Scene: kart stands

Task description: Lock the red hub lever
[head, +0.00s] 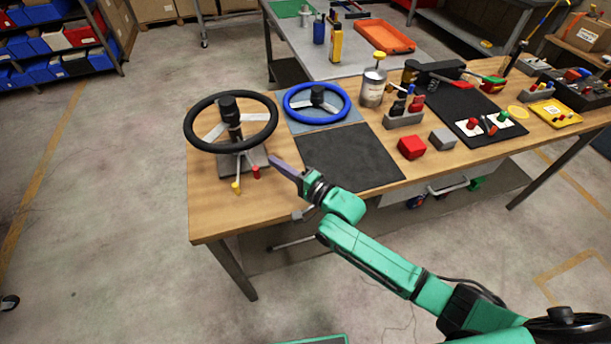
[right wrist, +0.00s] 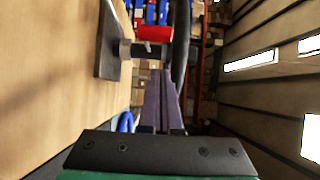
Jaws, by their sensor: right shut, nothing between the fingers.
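The red hub lever (head: 256,172) sticks out low at the front of the wheel stand (head: 228,166), under the black steering wheel (head: 190,137). A yellow-tipped lever (head: 236,187) is just left of it. My right gripper (head: 273,159) is shut and empty, its purple fingers just right of the red lever. The black wheel (right wrist: 180,45) shows close behind. My left gripper is not in view.
A blue wheel (head: 290,97) lies on a board behind my gripper. A dark mat (head: 350,160) is bare to the right. A red block (head: 412,147), a grey block (head: 443,138) and a can (head: 372,90) stand farther right. The wooden table's front left corner (head: 205,225) is clear.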

